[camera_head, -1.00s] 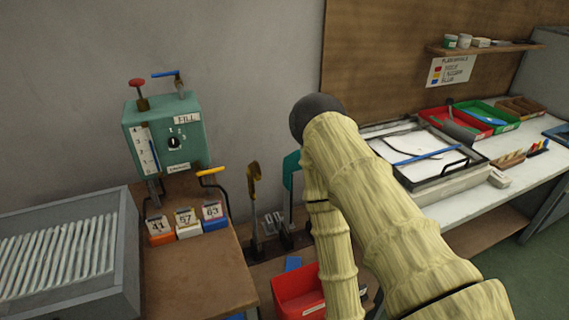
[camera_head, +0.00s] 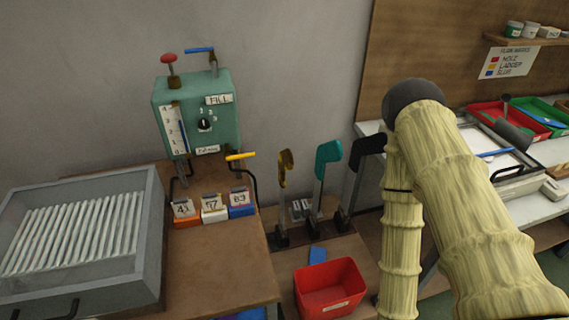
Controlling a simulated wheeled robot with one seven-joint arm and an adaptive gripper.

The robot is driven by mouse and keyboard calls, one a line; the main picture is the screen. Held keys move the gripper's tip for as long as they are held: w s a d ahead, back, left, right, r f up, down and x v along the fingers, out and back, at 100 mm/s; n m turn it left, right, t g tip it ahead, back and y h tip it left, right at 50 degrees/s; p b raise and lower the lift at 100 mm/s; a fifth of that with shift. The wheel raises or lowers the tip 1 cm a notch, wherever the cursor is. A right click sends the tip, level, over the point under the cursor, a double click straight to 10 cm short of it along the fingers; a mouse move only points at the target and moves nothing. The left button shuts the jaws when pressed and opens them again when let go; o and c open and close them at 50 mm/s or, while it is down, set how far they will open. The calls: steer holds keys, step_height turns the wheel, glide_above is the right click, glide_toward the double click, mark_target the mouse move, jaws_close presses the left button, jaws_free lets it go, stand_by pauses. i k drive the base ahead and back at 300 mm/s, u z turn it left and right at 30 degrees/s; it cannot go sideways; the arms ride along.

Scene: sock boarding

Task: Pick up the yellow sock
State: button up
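A mustard-yellow, narrow foot-shaped piece (camera_head: 284,165) stands upright on a dark post in the middle of the camera_head view. I cannot tell whether it is a sock or a bare form. A teal foot-shaped piece (camera_head: 327,155) and a black one (camera_head: 368,148) stand to its right on similar posts. No other yellow sock is clear to me. My gripper is out of view; only my pale, bamboo-like arm shows, to the right of these stands.
A red bin (camera_head: 328,301) and a blue piece (camera_head: 317,255) lie in front of the stands. A teal fill machine (camera_head: 201,122) and several numbered tags stand left on the brown bench (camera_head: 215,275). A grey tray (camera_head: 150,265) of white rods is far left. White worktable (camera_head: 545,209) is right.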

mark_target(286, 158)
steer(key=z, duration=2.2)
steer(key=k, duration=1.25)
steer(key=u, duration=1.5)
steer(key=i, duration=0.55)
